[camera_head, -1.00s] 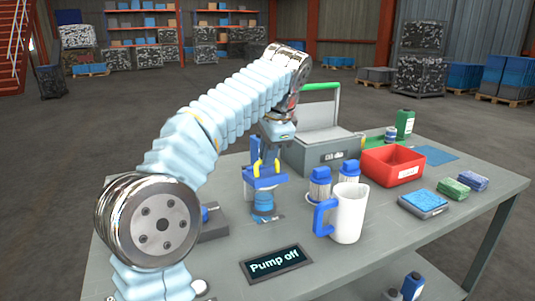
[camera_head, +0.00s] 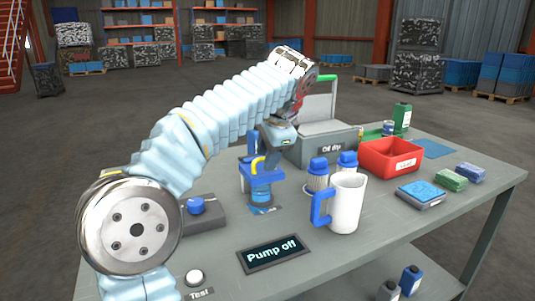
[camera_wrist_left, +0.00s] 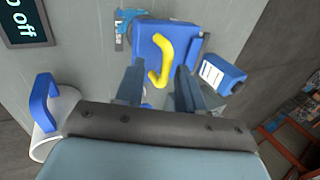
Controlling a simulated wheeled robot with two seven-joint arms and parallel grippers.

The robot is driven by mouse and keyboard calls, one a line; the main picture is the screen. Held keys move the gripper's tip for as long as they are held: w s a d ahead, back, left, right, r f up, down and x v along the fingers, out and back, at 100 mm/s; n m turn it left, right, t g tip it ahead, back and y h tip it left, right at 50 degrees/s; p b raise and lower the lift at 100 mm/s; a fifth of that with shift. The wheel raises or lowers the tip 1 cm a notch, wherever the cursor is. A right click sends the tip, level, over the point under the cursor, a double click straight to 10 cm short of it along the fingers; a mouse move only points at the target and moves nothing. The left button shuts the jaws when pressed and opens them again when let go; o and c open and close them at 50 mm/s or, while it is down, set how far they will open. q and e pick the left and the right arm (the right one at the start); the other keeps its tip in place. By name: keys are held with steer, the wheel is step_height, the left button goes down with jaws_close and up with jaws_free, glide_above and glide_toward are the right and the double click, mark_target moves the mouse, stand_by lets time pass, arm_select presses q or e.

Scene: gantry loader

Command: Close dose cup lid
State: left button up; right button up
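The dose cup (camera_head: 262,197) stands on the grey table, blue and partly hidden under a blue lid part (camera_head: 262,175) with a yellow curved handle (camera_head: 257,163). The wrist view shows the blue lid part (camera_wrist_left: 165,43) from above, with the yellow handle (camera_wrist_left: 160,62) on it. My left gripper (camera_head: 268,152) is above the cup, pointing down. In the wrist view its two fingers (camera_wrist_left: 158,88) are apart, with the handle's end close to the gap between them. Nothing shows gripped. I cannot tell how far the lid is shut. My right gripper is not in view.
A white jug (camera_head: 346,205) with a blue handle stands right of the cup, near two blue-capped bottles (camera_head: 318,175). A "Pump off" display (camera_head: 272,254) lies in front. A red bin (camera_head: 391,158) and grey case (camera_head: 325,146) stand behind. A blue-knobbed box (camera_head: 203,212) is left.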

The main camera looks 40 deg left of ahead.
arm_select(q)
steer(key=p+v, duration=0.4)
steer(key=v, duration=0.9)
steer(key=shift+r, duration=0.35)
steer(key=shift+s+d, duration=0.1)
steer(key=shift+d, duration=0.05)
